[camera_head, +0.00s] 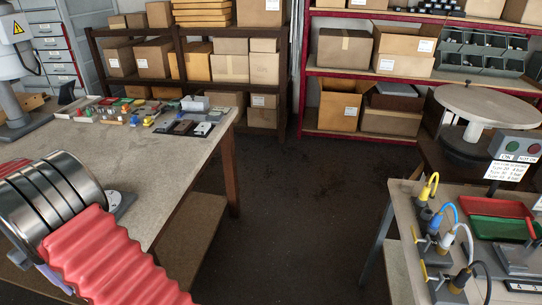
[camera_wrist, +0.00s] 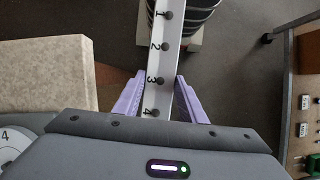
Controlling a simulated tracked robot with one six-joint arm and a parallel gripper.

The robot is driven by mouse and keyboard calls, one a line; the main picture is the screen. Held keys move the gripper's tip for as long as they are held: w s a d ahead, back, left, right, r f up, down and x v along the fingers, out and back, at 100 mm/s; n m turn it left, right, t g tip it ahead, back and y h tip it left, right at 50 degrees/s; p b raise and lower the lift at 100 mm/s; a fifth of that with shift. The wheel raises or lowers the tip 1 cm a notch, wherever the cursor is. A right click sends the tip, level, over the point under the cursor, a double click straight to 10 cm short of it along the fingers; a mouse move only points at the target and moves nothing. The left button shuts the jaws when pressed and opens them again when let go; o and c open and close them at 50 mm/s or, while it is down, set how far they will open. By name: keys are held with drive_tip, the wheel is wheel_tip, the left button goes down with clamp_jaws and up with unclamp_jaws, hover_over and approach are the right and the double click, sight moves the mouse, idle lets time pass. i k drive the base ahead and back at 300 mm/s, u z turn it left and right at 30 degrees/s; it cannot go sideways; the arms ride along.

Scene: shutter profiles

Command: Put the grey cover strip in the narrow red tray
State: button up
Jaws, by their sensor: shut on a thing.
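In the wrist view, my gripper (camera_wrist: 159,82) has its purple jaws on either side of a long pale grey strip (camera_wrist: 158,62) and is shut on it. The strip, which looks like the grey cover strip, has dark round studs and printed numbers and runs up out of the frame. In the head view I cannot make out the strip; my arm fills the lower left. A red tray (camera_head: 492,206) lies on the right-hand table, behind a green tray (camera_head: 490,229). I cannot tell if it is the narrow one.
The left table (camera_head: 100,150) holds several small parts at its far end. Cables (camera_head: 460,240) with coloured plugs stand on the right table (camera_head: 405,215), left of the trays. A round turntable (camera_head: 490,105) stands behind it. The floor (camera_head: 310,200) between the tables is clear.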

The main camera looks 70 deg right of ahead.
sight(493, 210)
drive_tip(key=u, duration=0.55)
drive_tip(key=i, duration=0.2)
drive_tip(key=z, duration=3.1)
drive_tip(key=i, duration=0.6)
drive_tip(key=z, duration=0.1)
